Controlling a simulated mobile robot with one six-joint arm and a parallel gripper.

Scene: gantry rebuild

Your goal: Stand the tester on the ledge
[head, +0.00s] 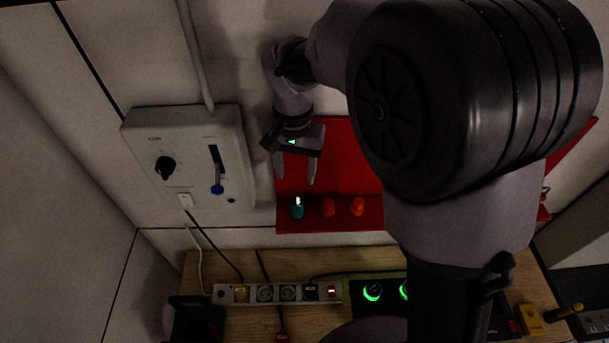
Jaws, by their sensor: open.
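My gripper (296,181) is open and empty, fingers pointing down in front of a red panel (340,165) on the back wall. Just below the fingertips, apart from them, a small teal piece with a pale tip (297,210) stands upright at the panel's lower part. It may be the tester, but it is too small to be sure. Two orange-red knob-like pieces (329,208) (357,207) sit to its right. The panel's lower strip (310,226) may be the ledge; its depth is hard to tell. My arm hides the panel's right part.
A grey switch box (188,130) with a black knob and blue-tipped lever hangs left of my gripper. Below, a wooden bench (240,262) holds a power strip (277,293) with cables, a black unit with green-lit dials (372,291) and a yellow item (530,319).

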